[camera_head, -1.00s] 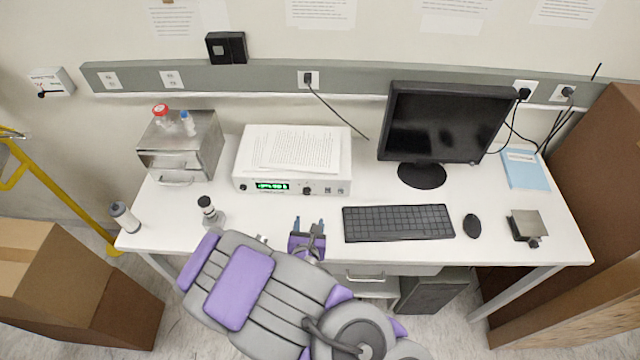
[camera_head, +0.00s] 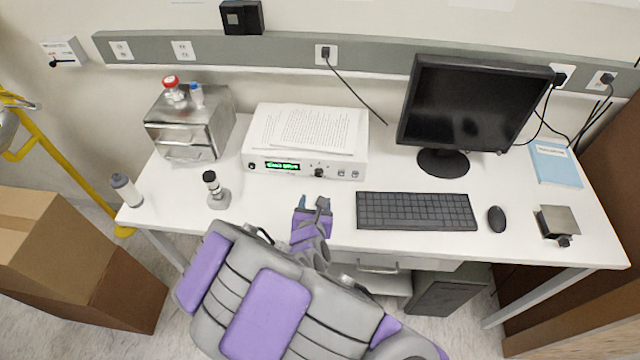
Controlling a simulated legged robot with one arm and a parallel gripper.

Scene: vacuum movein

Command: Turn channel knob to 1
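A white instrument box (camera_head: 330,168) stands on the desk with papers on top. Its front panel has a green lit display (camera_head: 281,166), whose text is too small to read. A dark round knob (camera_head: 319,172) sits right of the display, with small buttons farther right. It looks like the channel knob, but its setting cannot be read. My gripper (camera_head: 316,203) is over the desk's front part, in front of the box and slightly below the knob in the picture. Its two fingertips stand apart with nothing between them, and it does not touch the box.
A keyboard (camera_head: 416,211), mouse (camera_head: 496,219) and monitor (camera_head: 468,105) are to the right. The desk (camera_head: 270,202) is clear between my gripper and the box.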

